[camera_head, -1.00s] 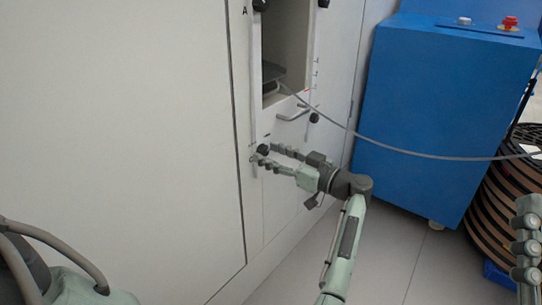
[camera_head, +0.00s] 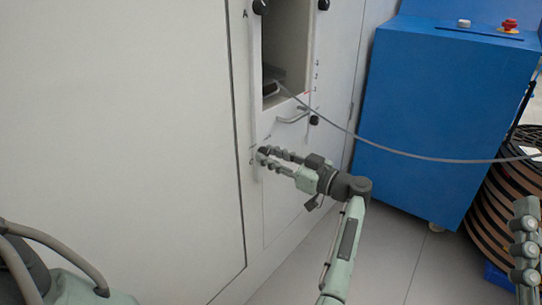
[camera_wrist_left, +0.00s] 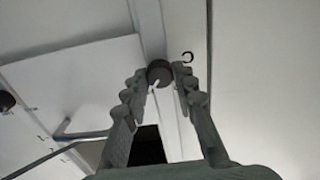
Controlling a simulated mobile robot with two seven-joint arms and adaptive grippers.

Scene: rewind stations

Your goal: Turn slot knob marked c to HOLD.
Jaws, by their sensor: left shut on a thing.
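The knob marked c (camera_wrist_left: 159,72) is a dark round knob with a pale pointer line, seen in the left wrist view. The pointer runs toward the lower left of that picture. A dark letter that looks like a turned C (camera_wrist_left: 187,57) is beside it on the pale panel. My left gripper (camera_head: 261,155) is at the lower part of the panel, shut on this knob, with a finger on either side. The fingers cover much of the knob in the head view. My right gripper (camera_head: 525,240) shows at the right edge; its opening is unclear.
A grey cable (camera_head: 400,150) crosses toward striped reels (camera_head: 490,205), past a blue cabinet (camera_head: 445,120).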

